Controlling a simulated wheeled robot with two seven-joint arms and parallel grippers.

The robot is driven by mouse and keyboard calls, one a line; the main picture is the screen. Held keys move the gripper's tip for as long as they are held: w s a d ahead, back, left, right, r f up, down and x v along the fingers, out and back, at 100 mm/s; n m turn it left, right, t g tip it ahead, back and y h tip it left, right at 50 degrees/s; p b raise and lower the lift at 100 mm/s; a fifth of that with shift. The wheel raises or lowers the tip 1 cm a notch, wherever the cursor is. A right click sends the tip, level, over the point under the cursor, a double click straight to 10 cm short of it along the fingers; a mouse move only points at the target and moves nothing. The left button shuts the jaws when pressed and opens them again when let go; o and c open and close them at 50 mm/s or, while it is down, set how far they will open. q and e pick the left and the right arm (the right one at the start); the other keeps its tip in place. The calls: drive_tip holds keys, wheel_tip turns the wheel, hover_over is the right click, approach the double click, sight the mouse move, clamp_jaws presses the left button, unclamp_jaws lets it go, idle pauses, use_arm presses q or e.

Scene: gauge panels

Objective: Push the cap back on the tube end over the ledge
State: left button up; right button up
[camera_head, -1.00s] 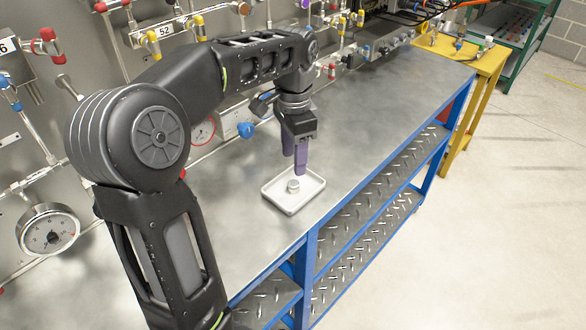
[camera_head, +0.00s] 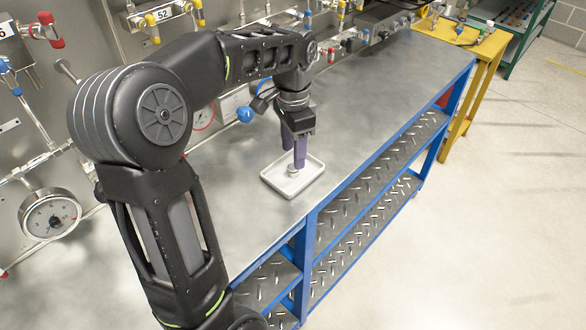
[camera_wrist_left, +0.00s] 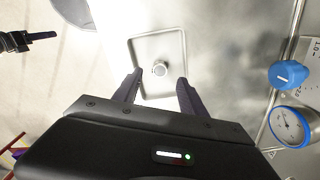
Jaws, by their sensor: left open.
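A small round silvery cap (camera_head: 292,170) stands in a shallow white tray (camera_head: 273,188) on the metal bench. My left gripper (camera_head: 294,162) points down over the tray, its purple fingers partly hiding the cap. In the left wrist view the cap (camera_wrist_left: 160,69) lies between the two spread fingertips (camera_wrist_left: 158,78), with clear gaps beside it. The left gripper is open and holds nothing. A dark gripper (camera_wrist_left: 22,41), apparently my right one, shows at the upper left of that view; its jaw state is unclear. I cannot tell which pipe on the panel is the tube end.
The steel panel behind carries pipes, coloured valves, a gauge (camera_head: 49,215) and a blue knob (camera_head: 245,115). The bench top (camera_head: 385,85) is clear to the right of the tray. Its blue front edge runs close beside the tray. A yellow table (camera_head: 468,40) stands at the far end.

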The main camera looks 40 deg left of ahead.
sight(293, 170)
use_arm(q)
wheel_tip(293, 170, down, 5)
drive_tip(key=shift+r+p, duration=0.1)
drive_tip(key=shift+p, duration=0.45)
clamp_jaws()
idle(0.5)
